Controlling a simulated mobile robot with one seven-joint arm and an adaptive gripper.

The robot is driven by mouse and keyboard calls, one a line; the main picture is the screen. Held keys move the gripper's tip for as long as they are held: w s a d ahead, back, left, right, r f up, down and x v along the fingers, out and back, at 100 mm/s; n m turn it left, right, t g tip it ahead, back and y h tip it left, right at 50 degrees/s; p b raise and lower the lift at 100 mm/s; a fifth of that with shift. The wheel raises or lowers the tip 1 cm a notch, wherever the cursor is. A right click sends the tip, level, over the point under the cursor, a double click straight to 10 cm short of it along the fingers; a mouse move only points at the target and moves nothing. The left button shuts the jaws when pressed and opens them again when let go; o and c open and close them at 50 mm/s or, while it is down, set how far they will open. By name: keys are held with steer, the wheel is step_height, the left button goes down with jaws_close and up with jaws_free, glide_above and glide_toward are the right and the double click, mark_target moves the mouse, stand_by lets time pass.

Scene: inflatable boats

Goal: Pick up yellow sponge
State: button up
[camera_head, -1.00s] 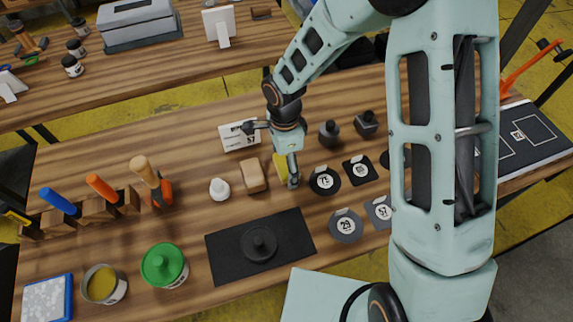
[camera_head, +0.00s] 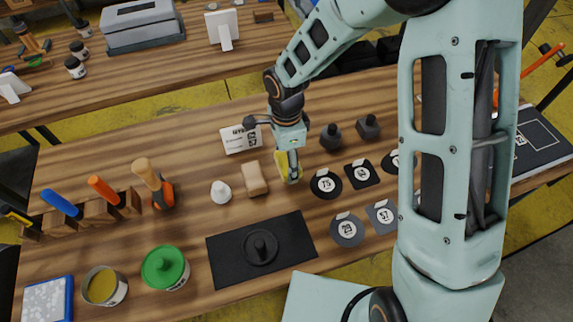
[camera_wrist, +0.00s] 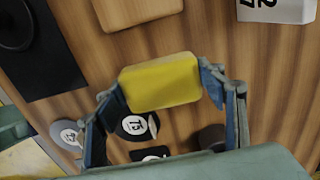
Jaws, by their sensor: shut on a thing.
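The yellow sponge (camera_wrist: 160,82) is a small rounded block held between the two fingers of my gripper (camera_wrist: 165,85) in the wrist view. In the head view the sponge (camera_head: 282,167) shows beside my gripper (camera_head: 289,165), partly hidden by it. My gripper points down over the wooden table and is shut on the sponge. The sponge looks close to the table top; I cannot tell how large any gap under it is.
Round black labelled discs (camera_head: 326,183) lie to the right. A white label stand (camera_head: 240,139) stands behind. A black mat (camera_head: 222,262) lies in front.

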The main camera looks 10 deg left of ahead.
steer(key=s+d+r+b, duration=0.1)
steer(key=s+d+r, duration=0.2)
steer(key=s+r, duration=0.7)
steer(key=s, duration=0.3)
steer(key=shift+s+d+r, duration=0.15)
steer(key=shift+s+r, duration=0.15)
